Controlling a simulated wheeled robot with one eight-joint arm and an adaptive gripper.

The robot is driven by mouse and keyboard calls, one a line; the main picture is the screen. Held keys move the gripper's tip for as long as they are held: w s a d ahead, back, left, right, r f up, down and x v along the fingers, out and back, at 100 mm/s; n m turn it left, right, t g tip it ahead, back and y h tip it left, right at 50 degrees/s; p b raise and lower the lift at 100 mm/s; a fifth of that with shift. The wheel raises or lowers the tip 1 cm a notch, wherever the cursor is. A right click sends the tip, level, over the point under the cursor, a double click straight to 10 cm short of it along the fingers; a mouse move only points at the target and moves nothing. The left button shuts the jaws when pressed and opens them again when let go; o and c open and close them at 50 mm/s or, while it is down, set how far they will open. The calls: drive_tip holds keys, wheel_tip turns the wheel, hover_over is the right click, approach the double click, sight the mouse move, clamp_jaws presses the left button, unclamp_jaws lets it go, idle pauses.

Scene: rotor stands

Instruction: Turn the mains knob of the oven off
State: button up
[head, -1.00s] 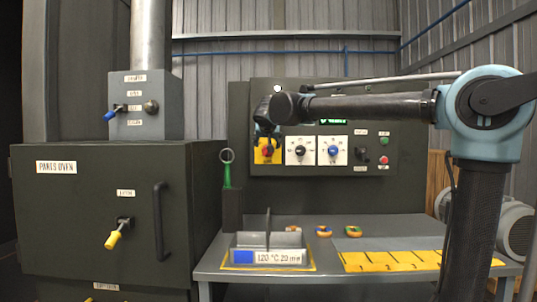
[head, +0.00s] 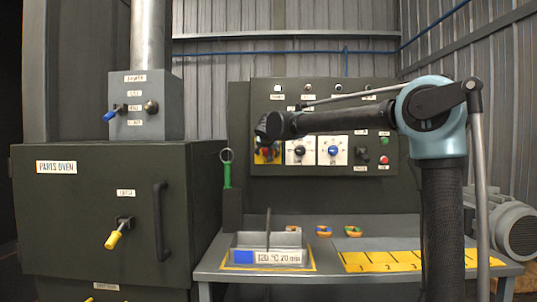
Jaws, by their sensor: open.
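The control panel (head: 320,95) stands behind the bench. At its lower left is a red knob on a yellow plate (head: 260,158), which looks like the mains knob. My gripper (head: 267,146) is in front of this knob and hides most of it, so I cannot tell which way the knob points or whether the fingers touch it. The gripper is open. The parts oven (head: 90,215) is at the left with its door closed.
Right of the yellow plate are a black knob (head: 300,151) and a blue knob (head: 333,151) on white plates. Green and red buttons (head: 384,159) sit further right. On the bench are a divided tray (head: 285,240), small coloured rings (head: 353,231) and a yellow numbered strip (head: 400,259). A green-handled tool (head: 227,172) stands left.

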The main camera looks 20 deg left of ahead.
drive_tip(key=c, duration=1.1)
drive_tip(key=shift+o, duration=0.2)
drive_tip(key=shift+n, duration=0.3)
drive_tip(key=shift+a+n+h, duration=0.2)
drive_tip(key=shift+n+h, duration=0.9)
drive_tip(key=shift+n, duration=0.1)
drive_tip(key=n+h, duration=0.1)
drive_tip(key=n+t, duration=0.1)
drive_tip(key=n, duration=0.1)
drive_tip(key=shift+s+a+t+h, duration=0.1)
drive_tip(key=shift+t+h, duration=0.2)
drive_tip(key=shift+h, duration=0.1)
drive_tip(key=n+t+h, duration=0.1)
drive_tip(key=n, duration=0.2)
drive_tip(key=shift+f+n, duration=0.15)
drive_tip(key=shift+n, duration=0.15)
drive_tip(key=shift+f+n+t+h, duration=0.15)
drive_tip(key=shift+n+t+h, duration=0.65)
drive_tip(key=shift+n, duration=1)
